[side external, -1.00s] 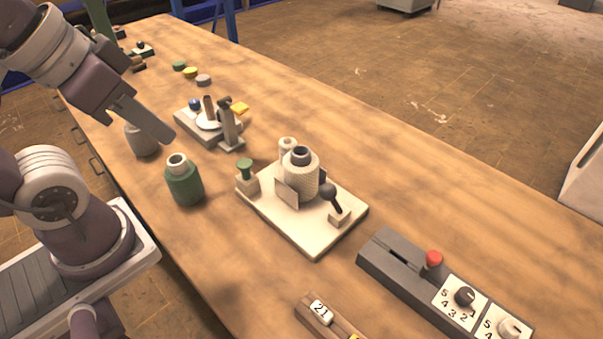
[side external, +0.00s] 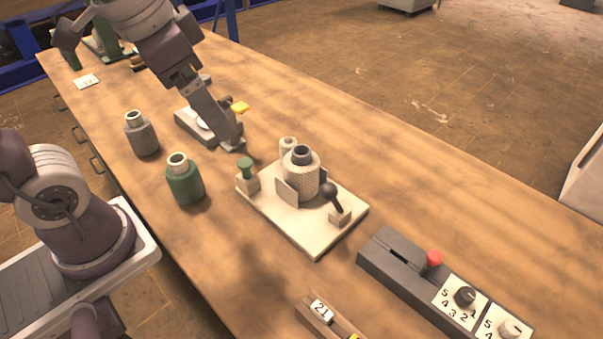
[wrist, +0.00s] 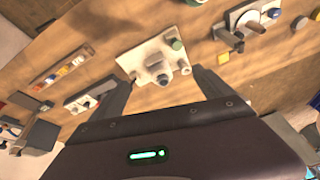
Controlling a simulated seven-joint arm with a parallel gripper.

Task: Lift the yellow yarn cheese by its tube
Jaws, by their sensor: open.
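I cannot clearly pick out a yellow yarn cheese in either view. A cream, wound-looking cylinder with a dark-topped tube (side external: 301,178) stands upright on a pale fixture plate (side external: 290,232); the plate also shows in the wrist view (wrist: 142,58). A green yarn cheese (side external: 185,185) and a grey one (side external: 142,138), each with a pale tube on top, stand upright left of the plate. My gripper (side external: 222,132) is over the grey fixture beyond them, apart from all three. In the wrist view its fingers are spread and empty (wrist: 160,92).
A grey fixture (side external: 187,125) is partly hidden by my gripper, with a small yellow piece (side external: 240,107) beside it. The pale plate carries a green knob (side external: 245,167) and a dark ball-ended lever (side external: 328,192). A dark dial box (side external: 400,270) and a number rack (side external: 322,315) lie nearer.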

